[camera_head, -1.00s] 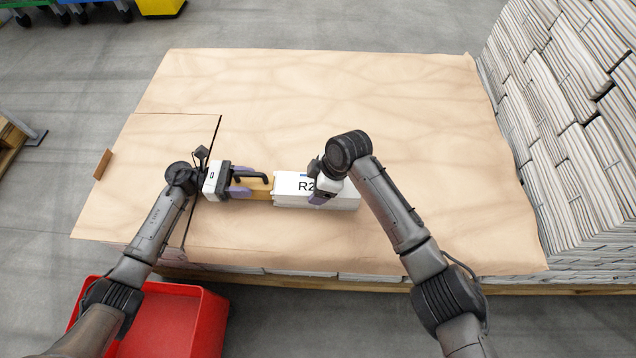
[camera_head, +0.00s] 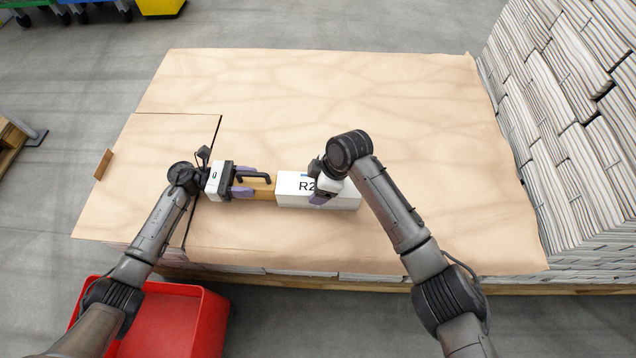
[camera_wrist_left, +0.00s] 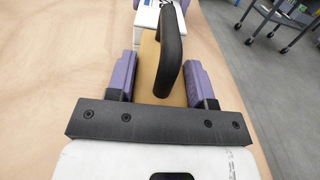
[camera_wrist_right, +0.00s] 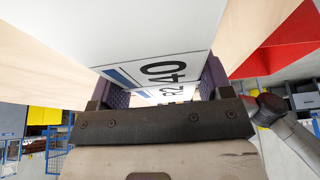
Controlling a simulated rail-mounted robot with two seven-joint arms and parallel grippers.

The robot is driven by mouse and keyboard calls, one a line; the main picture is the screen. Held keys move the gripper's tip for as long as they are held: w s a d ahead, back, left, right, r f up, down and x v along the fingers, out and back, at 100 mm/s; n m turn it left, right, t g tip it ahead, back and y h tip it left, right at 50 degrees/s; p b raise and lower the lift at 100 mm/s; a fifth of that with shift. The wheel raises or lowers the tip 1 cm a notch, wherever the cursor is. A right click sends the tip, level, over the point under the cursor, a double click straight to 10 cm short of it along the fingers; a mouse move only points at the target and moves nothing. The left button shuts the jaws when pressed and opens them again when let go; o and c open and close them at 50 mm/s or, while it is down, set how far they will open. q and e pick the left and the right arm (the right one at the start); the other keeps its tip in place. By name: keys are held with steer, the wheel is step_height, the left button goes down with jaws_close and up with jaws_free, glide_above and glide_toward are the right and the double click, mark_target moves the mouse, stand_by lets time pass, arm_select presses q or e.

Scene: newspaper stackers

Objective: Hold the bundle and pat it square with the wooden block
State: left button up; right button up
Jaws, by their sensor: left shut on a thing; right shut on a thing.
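The bundle (camera_head: 335,202) is a white stack with a label starting "R2" on top, lying on the brown paper sheet. My right gripper (camera_head: 320,190) is shut on it from above at its right part and hides the rest of the label. In the right wrist view the bundle (camera_wrist_right: 150,30) fills the space between the purple fingers. The wooden block (camera_head: 262,189) has a black handle on top. My left gripper (camera_head: 243,184) is shut on the block, which also shows in the left wrist view (camera_wrist_left: 148,75). The block's right end is at the bundle's left end, touching or nearly so.
The paper-covered stack (camera_head: 330,100) is clear behind the bundle. A small brown piece (camera_head: 103,164) lies at its left edge. Tall newspaper stacks (camera_head: 570,130) stand at the right. A red bin (camera_head: 190,320) stands on the floor at the front left.

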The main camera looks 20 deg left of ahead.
mark_target(234, 181)
arm_select(q)
steer(key=shift+d, duration=0.1)
arm_select(e)
steer(key=shift+s+a, duration=0.1)
steer(key=shift+a, duration=0.1)
arm_select(q)
steer(key=shift+s+a, duration=0.15)
steer(key=shift+a, duration=0.4)
arm_select(e)
steer(key=shift+d, duration=0.2)
arm_select(q)
steer(key=shift+v, duration=1.15)
steer(key=shift+r, duration=0.1)
steer(key=shift+r, duration=3.45)
arm_select(e)
steer(key=o, duration=1.7)
steer(key=shift+c, duration=0.2)
steer(key=shift+r, duration=0.1)
